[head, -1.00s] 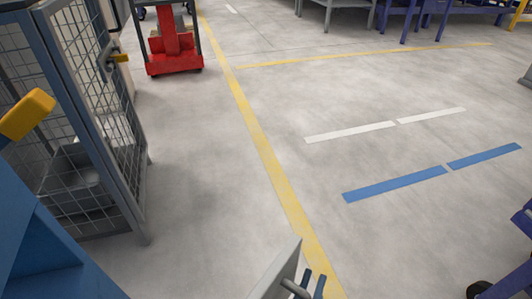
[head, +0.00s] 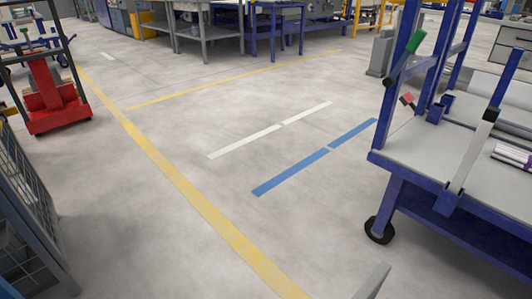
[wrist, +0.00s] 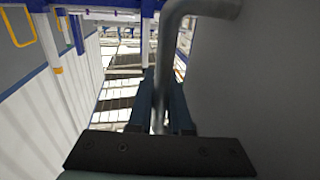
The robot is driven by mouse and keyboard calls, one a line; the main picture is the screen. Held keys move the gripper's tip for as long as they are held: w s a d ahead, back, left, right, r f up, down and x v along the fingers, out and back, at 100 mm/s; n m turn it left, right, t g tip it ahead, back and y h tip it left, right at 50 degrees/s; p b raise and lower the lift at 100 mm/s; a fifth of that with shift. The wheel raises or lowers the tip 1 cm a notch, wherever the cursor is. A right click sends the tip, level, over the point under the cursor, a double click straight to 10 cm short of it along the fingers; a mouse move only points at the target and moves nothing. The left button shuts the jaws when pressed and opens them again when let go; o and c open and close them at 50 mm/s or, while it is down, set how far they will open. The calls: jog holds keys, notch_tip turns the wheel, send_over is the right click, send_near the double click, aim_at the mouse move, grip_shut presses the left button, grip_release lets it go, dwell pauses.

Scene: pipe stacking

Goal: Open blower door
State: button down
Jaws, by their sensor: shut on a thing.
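In the wrist view, my gripper (wrist: 161,88) is shut on a grey bent-bar door handle (wrist: 172,40), with one dark finger on each side of it. The handle is fixed to a plain grey door panel (wrist: 255,90), which fills the right side of that view. In the head view, only a small grey corner (head: 373,282), apparently of the door, shows at the bottom edge. My gripper and the handle are out of the head view. The blower body and the door's hinge side are not clearly visible.
A blue wheeled workbench (head: 415,170) stands at the right in the head view. A mesh cage (head: 30,225) is at the left, with a red lift truck (head: 52,100) behind it. Open grey floor with a yellow line (head: 180,180) lies between them.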

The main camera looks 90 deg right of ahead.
jog(key=shift+s+a+f+g, duration=0.1)
jog(key=shift+s+a+g, duration=0.2)
jog(key=shift+s+a, duration=0.25)
jog(key=shift+w, duration=0.1)
jog(key=c, duration=0.8)
grip_release()
jog(key=shift+c, duration=0.2)
jog(key=shift+a, duration=0.15)
jog(key=p+v, duration=0.4)
jog(key=v, duration=0.8)
jog(key=shift+w+a, duration=0.25)
jog(key=shift+a, duration=0.05)
